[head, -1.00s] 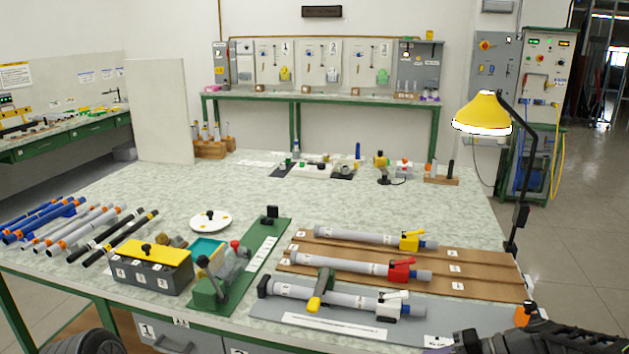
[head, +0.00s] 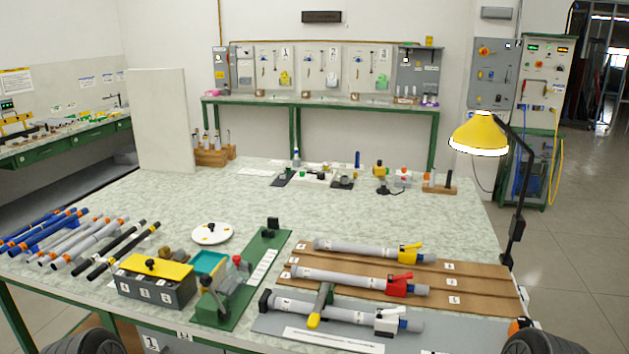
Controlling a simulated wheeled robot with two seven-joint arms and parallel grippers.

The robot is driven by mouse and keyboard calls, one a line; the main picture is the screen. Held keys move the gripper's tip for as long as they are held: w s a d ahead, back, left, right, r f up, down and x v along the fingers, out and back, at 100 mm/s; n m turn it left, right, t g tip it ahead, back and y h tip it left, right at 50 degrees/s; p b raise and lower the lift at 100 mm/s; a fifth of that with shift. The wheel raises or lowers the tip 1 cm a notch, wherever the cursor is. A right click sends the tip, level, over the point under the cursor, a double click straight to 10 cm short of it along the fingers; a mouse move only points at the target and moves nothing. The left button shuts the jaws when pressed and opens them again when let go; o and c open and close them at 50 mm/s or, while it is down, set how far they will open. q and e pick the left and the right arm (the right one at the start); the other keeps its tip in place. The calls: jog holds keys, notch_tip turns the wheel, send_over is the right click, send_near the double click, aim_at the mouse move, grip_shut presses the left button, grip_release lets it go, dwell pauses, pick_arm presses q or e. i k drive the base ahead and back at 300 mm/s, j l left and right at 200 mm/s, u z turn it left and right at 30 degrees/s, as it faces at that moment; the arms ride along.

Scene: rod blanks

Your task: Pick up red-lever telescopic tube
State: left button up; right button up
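The red-lever telescopic tube (head: 345,280) is a grey tube with a red clamp and lever near its right end. It lies in the middle position on the brown grooved board, at the right of the table. A yellow-lever tube (head: 355,250) lies behind it. A white-lever tube (head: 345,312) lies in front, on a grey plate, with a green and yellow handle across it. Nothing holds the red-lever tube. Neither gripper can be made out; only dark rounded parts of my arms show at the bottom edge.
The brown board (head: 470,283) has bare room at its right end. A green fixture (head: 262,262) stands left of the tubes. A yellow-topped box (head: 155,280) and loose rods lie further left. A yellow lamp (head: 480,135) stands at the right edge. The table's middle is clear.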

aim_at(398, 288)
jog(key=i+l, duration=0.1)
jog(key=l, duration=0.25)
jog(key=i+l, duration=0.1)
jog(key=l, duration=0.2)
jog(key=i+l, duration=0.1)
jog(key=l, duration=0.25)
jog(key=i+l, duration=0.1)
jog(key=l, duration=0.2)
jog(key=l+u, duration=0.15)
jog(key=u, duration=1.45)
